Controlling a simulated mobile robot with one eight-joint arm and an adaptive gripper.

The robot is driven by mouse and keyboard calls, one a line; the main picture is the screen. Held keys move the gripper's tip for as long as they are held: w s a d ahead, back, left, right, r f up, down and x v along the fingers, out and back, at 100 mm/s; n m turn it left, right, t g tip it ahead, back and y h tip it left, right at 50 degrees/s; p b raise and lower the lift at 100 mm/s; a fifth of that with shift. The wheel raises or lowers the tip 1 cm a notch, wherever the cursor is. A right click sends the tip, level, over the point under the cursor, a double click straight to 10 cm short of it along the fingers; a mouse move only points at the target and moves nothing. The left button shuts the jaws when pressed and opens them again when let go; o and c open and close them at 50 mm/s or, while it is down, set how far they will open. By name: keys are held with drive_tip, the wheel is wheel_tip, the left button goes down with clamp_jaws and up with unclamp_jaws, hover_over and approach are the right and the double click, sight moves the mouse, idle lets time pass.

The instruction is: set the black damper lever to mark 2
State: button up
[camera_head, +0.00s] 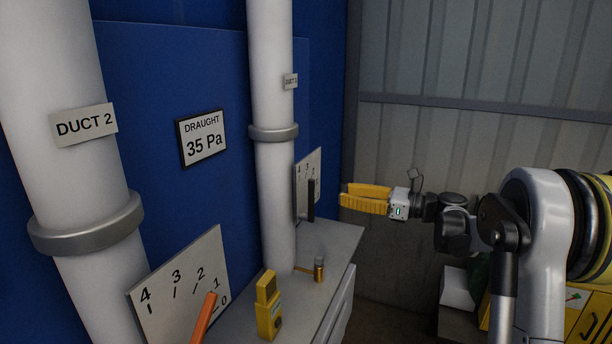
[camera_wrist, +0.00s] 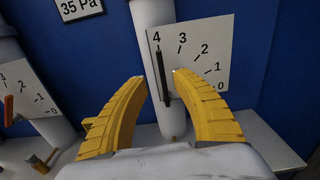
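The black damper lever (camera_wrist: 162,75) stands nearly upright on a white scale plate (camera_wrist: 218,40) marked 4 to 0 in the wrist view. Its tip is by the 4, left of the 2 mark. In the head view the same black lever (camera_head: 311,202) shows edge-on on its plate (camera_head: 302,172) behind the right duct. My gripper (camera_head: 342,197) is at the right of that lever, with its yellow fingers towards it. In the wrist view my gripper (camera_wrist: 160,75) has its fingers spread, and the lever appears between them. Contact is not visible; the gap looks empty.
An orange lever (camera_head: 205,317) sits on another scale plate (camera_head: 165,305) below DUCT 2. The right duct (camera_head: 272,90) stands close beside the black lever. A yellow device (camera_head: 268,305) and a small brass item (camera_head: 319,270) stand on the grey counter (camera_head: 335,243).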

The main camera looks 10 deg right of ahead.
sight(314, 187)
drive_tip(key=x, duration=0.5)
drive_tip(key=b+x, duration=0.1)
drive_tip(key=x, duration=0.4)
drive_tip(key=shift+w+a+r, duration=0.2)
drive_tip(key=shift+w, duration=0.05)
drive_tip(key=shift+c, duration=0.5)
clamp_jaws()
